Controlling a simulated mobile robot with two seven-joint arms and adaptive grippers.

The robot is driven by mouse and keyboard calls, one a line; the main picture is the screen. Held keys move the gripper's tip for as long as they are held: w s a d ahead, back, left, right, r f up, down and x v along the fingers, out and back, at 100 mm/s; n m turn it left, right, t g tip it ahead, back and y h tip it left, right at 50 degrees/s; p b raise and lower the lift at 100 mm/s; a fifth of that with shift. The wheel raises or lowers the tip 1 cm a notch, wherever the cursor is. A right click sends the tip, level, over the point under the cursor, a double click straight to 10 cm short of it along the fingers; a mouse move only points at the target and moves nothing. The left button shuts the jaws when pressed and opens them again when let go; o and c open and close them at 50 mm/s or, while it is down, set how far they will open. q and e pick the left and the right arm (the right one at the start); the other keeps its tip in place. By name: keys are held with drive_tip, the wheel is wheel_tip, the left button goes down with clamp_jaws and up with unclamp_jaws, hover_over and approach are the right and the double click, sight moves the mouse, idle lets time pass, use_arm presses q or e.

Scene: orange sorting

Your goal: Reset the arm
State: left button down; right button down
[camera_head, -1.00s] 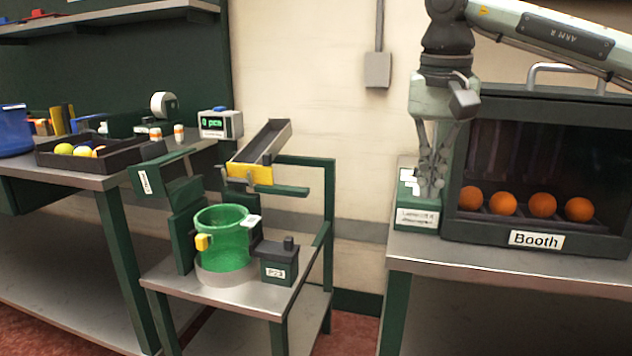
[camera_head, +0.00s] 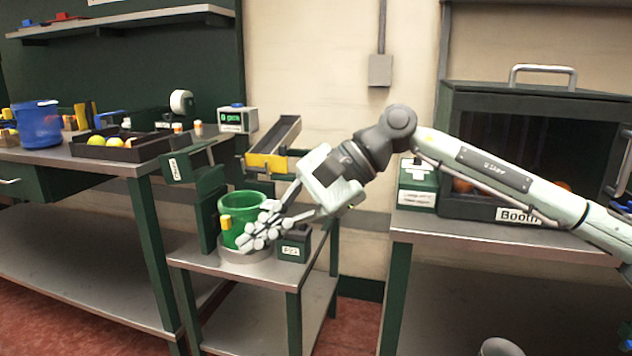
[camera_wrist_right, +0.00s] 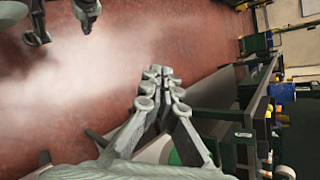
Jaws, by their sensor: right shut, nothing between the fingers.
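My right arm (camera_head: 490,170) reaches in from the right across the front of the booth. My right gripper (camera_head: 262,228) is shut and empty. In the head view its fingertips overlap the green bucket (camera_head: 232,212) on the small stand; whether they touch it I cannot tell. In the right wrist view the gripper's fingers (camera_wrist_right: 160,85) are together with nothing between them, and red floor lies beyond. My left gripper is not identifiable in the head view.
The booth (camera_head: 520,100) stands on the right table, its oranges mostly hidden by my arm. A tilted chute (camera_head: 276,142) is above the stand. On the left bench are a blue bucket (camera_head: 38,125) and a dark tray (camera_head: 120,152) of fruit. Floor shows between the tables.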

drive_tip(key=w+a+r+m+t+y, duration=0.25)
drive_tip(key=a+r+m+y, duration=0.3)
drive_tip(key=m+y, duration=0.55)
drive_tip(key=w+d+f+m+t+h, duration=0.5)
drive_tip(key=d+m+t, duration=0.3)
drive_tip(key=m, duration=0.6)
drive_tip(key=w+d+f+m+t+h, duration=0.6)
drive_tip(key=m+t, duration=0.4)
drive_tip(key=m, duration=0.4)
drive_tip(key=s+d+f+m+g+h, duration=0.2)
drive_tip(key=d+f+m+h, duration=0.2)
drive_tip(key=d+f+m, duration=0.45)
drive_tip(key=s+d+f+m+g+h, duration=0.15)
drive_tip(key=d+f+m+h, duration=0.4)
drive_tip(key=f, duration=0.55)
drive_tip(key=s+d+f+m+g+h, duration=0.1)
drive_tip(key=s+d+f+m+g, duration=0.35)
drive_tip(key=s+f, duration=0.4)
drive_tip(key=s+d+f+m+g+h, duration=0.1)
drive_tip(key=s+d+f+m+g, duration=0.2)
drive_tip(key=s+d+f, duration=0.5)
drive_tip(key=s+f+m+g, duration=0.3)
drive_tip(key=s+f, duration=0.5)
drive_tip(key=s, duration=0.5)
drive_tip(key=shift+s+f+g, duration=0.2)
drive_tip(key=shift+s+g, duration=0.1)
drive_tip(key=shift+g, duration=0.55)
